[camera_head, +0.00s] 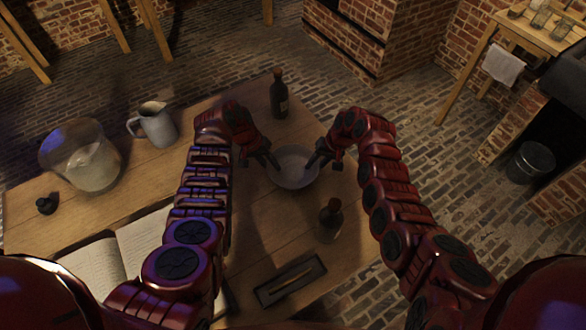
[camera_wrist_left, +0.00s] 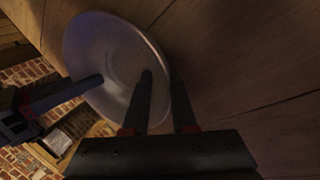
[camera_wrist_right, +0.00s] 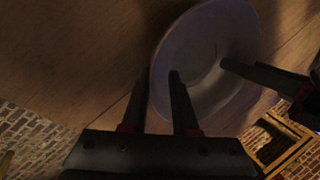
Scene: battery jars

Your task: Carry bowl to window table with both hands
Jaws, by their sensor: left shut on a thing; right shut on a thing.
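A pale, shallow round bowl (camera_head: 293,177) is over the wooden table, near its right edge. It looks empty. My left gripper (camera_head: 268,160) is shut on the bowl's left rim; in the left wrist view one finger is inside the bowl (camera_wrist_left: 100,48) and one outside. My right gripper (camera_head: 317,158) is shut on the opposite rim, and the right wrist view shows its fingers (camera_wrist_right: 160,82) on both sides of the bowl wall (camera_wrist_right: 205,45). I cannot tell whether the bowl touches the table. A small wooden table (camera_head: 545,40) with glass jars stands at upper right.
A dark bottle (camera_head: 280,98) stands behind the bowl and a brown bottle (camera_head: 329,218) in front. A jug (camera_head: 155,125), glass vessel (camera_head: 85,160), open book (camera_head: 100,262) and dark tray (camera_head: 290,280) share the table. Brick floor (camera_head: 430,150) is clear to the right; a bucket (camera_head: 530,162) stands beyond.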

